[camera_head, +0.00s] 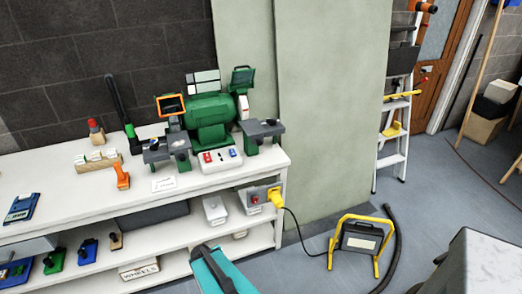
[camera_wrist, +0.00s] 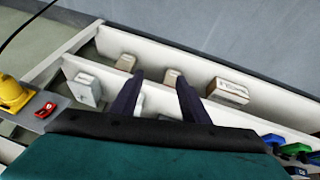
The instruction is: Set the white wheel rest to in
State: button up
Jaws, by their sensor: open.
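A green bench grinder (camera_head: 208,112) stands on the white bench in the head view. A white wheel (camera_head: 243,107) shows at its right end. A grey rest (camera_head: 262,131) with a dark knob sits in front of that wheel; the gap between them is too small to judge. Another grey rest (camera_head: 168,149) stands at the left end, below an orange-framed shield. My gripper (camera_wrist: 160,78) is open and empty in the wrist view, its dark fingers apart over the lower shelves. The grinder is not in the wrist view. In the head view only my teal arm end shows, in front of and below the bench.
The bench (camera_head: 75,208) has shelves with boxes and coloured tools. A yellow plug (camera_head: 276,197) sticks out at the bench's right end. A yellow-framed work lamp (camera_head: 361,241) and hose stand on the floor.

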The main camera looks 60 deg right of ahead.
jog(key=w+d+r+m+t+h, duration=0.25)
jog(key=d+r, duration=0.55)
jog(key=d, duration=0.4)
jog(key=n+t+h+p, duration=0.1)
jog(key=t+h, duration=0.3)
jog(key=t, duration=0.5)
send_near(260, 144)
jog(key=v, duration=0.5)
jog(key=shift+r, duration=0.3)
jog(key=shift+w+d+f+b, duration=0.15)
jog(key=shift+w+d+b, duration=0.1)
jog(key=shift+b, duration=0.1)
jog(key=shift+b+x, duration=0.6)
jog(key=shift+x, duration=6)
jog(key=shift+f, duration=0.1)
jog(key=shift+c, duration=0.3)
